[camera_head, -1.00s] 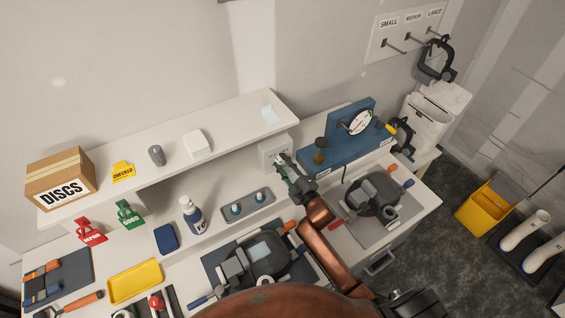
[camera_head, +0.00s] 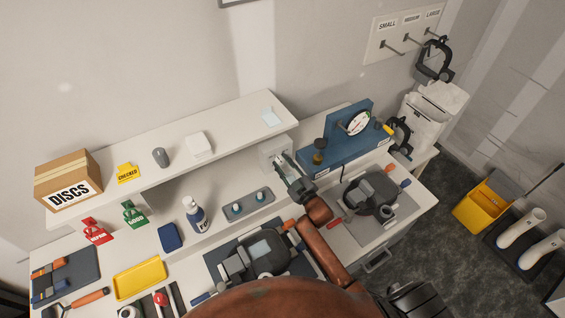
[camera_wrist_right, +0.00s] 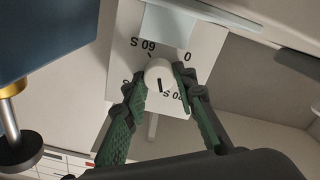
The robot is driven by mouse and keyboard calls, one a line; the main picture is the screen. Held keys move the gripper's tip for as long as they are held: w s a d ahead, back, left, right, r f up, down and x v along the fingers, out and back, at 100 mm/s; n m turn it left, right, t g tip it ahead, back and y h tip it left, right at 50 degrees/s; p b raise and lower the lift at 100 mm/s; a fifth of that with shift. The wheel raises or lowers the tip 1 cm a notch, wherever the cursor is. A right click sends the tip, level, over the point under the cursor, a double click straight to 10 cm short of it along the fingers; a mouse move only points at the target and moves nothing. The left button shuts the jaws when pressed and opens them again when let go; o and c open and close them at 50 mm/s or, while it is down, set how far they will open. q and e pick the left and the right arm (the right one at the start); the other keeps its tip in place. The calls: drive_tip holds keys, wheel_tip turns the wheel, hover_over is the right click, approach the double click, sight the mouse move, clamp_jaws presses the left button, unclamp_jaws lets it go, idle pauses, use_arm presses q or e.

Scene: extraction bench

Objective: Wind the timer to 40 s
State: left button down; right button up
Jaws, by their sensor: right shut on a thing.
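The timer is a pale box (camera_head: 270,150) under the right end of the shelf. In the right wrist view its white face plate (camera_wrist_right: 121,92) carries black marks, seen upside down: "60 S", "0" and others partly covered by the fingers. Its round white knob (camera_wrist_right: 157,72) has a black line pointing to the lower side of the picture, near a partly covered "S" mark. My right gripper (camera_wrist_right: 161,74) is shut on the knob, one green finger on each side. It also shows at the timer in the head view (camera_head: 279,161). My left gripper is not in view.
A blue gauge stand (camera_head: 340,150) stands just right of the timer; its blue side is close in the wrist view. The white shelf (camera_head: 220,135) lies above. A grey tray with two knobs (camera_head: 248,204) and a black machine (camera_head: 262,250) are on the bench near my arm.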

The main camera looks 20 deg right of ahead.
drive_tip(key=shift+d+m+p, duration=0.1)
drive_tip(key=shift+m+p, duration=1)
drive_tip(key=shift+m, duration=0.9)
drive_tip(key=shift+m+p, duration=0.8)
drive_tip(key=shift+m, duration=0.7)
drive_tip(key=shift+f+m+p, duration=0.1)
drive_tip(key=shift+m+p, duration=0.55)
drive_tip(key=shift+m, duration=0.95)
drive_tip(key=shift+d+m+p, duration=0.1)
drive_tip(key=shift+m+p, duration=0.25)
drive_tip(key=shift+m, duration=0.95)
drive_tip(key=shift+f+m, duration=0.1)
drive_tip(key=shift+m, duration=0.6)
drive_tip(key=o, duration=1.2)
drive_tip(key=shift+c, duration=0.2)
